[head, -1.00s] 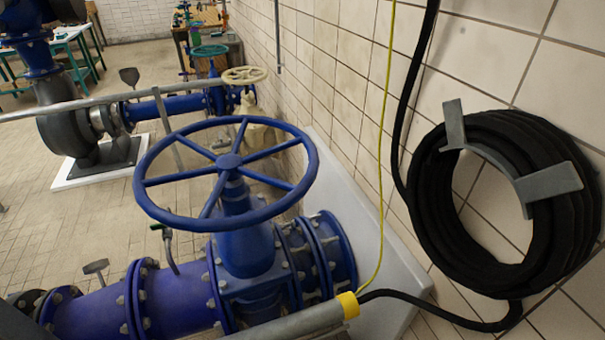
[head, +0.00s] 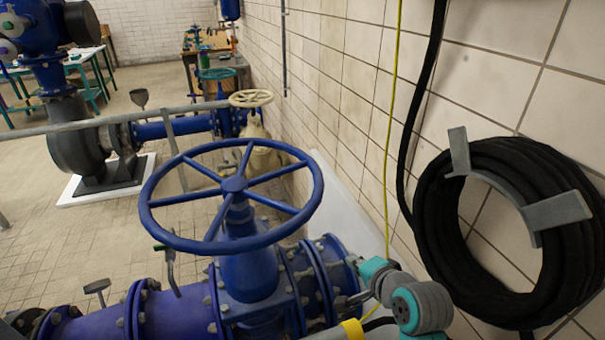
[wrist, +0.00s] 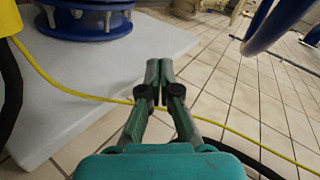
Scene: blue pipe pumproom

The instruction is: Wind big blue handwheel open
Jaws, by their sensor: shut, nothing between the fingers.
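The big blue handwheel (head: 157,229) sits level on top of a blue valve (head: 248,272) in the middle of the head view. Its spoked rim is clear of any grip. My gripper (wrist: 159,64) is shut and empty in the wrist view, its green fingers together. In the head view, my arm's teal and grey wrist joints are low and right of the valve, below the level of the wheel rim. A blue curved bar (wrist: 272,24), which looks like part of the wheel rim, crosses the wrist view's upper right, apart from the fingers.
A black hose coil (head: 455,250) hangs on the tiled wall at right. A yellow cable (head: 391,130) runs down between wall and valve. A grey rail (head: 75,125) and a smaller cream handwheel (head: 251,98) stand behind. Tiled floor (head: 80,230) is open at left.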

